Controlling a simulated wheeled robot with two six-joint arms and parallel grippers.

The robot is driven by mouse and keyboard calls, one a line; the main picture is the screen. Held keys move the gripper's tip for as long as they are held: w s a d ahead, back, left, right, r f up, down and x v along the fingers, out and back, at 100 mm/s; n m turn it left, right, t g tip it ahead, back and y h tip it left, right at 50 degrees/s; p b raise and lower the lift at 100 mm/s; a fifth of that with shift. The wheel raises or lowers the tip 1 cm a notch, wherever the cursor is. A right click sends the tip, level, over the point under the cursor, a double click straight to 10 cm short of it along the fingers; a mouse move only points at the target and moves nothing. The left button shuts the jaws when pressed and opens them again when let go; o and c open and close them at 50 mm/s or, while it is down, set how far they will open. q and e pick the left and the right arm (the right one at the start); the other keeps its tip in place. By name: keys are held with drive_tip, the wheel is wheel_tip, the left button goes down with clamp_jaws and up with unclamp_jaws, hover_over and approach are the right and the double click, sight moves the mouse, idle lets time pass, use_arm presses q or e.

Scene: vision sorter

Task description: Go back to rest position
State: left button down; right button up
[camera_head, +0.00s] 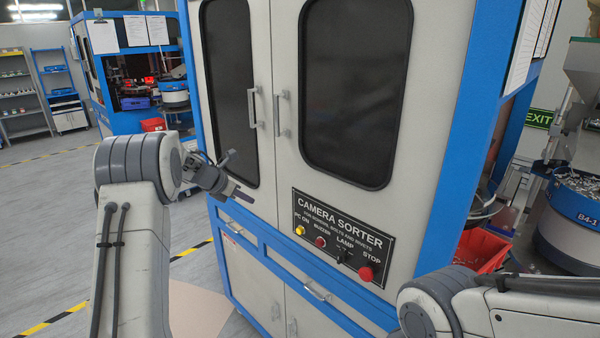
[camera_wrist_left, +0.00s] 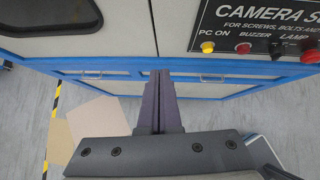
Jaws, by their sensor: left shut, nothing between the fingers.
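My left arm comes in from the left in the head view, and its gripper (camera_head: 241,192) is in front of the machine's left door. The fingers are shut and empty; they also show in the left wrist view (camera_wrist_left: 160,78), side by side and touching. The camera sorter (camera_head: 420,130) is a white and blue cabinet with two dark windows. Its black control panel (camera_head: 340,228) carries a yellow PC ON button (camera_head: 300,231), a red buzzer button (camera_head: 320,242), a lamp switch and a red stop button (camera_head: 366,274). My right arm shows at the lower right; its gripper is out of view.
A red bin (camera_head: 482,250) and a metal bowl feeder (camera_head: 575,205) stand right of the cabinet. Another blue machine (camera_head: 128,60) and shelves (camera_head: 22,95) are at the back left. Cardboard-coloured sheets (camera_wrist_left: 100,122) lie on the floor below the left gripper. Open floor lies to the left.

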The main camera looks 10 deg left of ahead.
use_arm(q)
drive_tip(key=w+d+r+n+t, duration=0.2)
drive_tip(key=d+r+n, duration=0.25)
drive_tip(key=d, duration=0.45)
drive_tip(key=s+d+r+n+t+y+b, duration=0.1)
drive_tip(key=s+d+r+n, duration=0.15)
drive_tip(key=d+n, duration=0.3)
drive_tip(key=s+d+r+n+y, duration=0.1)
drive_tip(key=s+d+r+n, duration=0.15)
drive_tip(key=d+n, duration=0.3)
drive_tip(key=s+d+f+n+g, duration=0.2)
drive_tip(key=s+n, duration=0.4)
drive_tip(key=s, duration=0.8)
drive_tip(key=s+d+f+n+g+b, duration=0.1)
drive_tip(key=s+d+f+n+g, duration=0.2)
drive_tip(key=s, duration=1.2)
drive_tip(key=s+d+f+n+g, duration=0.3)
drive_tip(key=s+f+n+g, duration=0.3)
drive_tip(key=s, duration=0.8)
drive_tip(key=f+n, duration=0.1)
drive_tip(key=n, duration=0.2)
drive_tip(key=shift+s+d+f+y+b, duration=0.15)
drive_tip(key=shift+s+f+y+b, duration=0.05)
drive_tip(key=shift+s+y+b, duration=0.2)
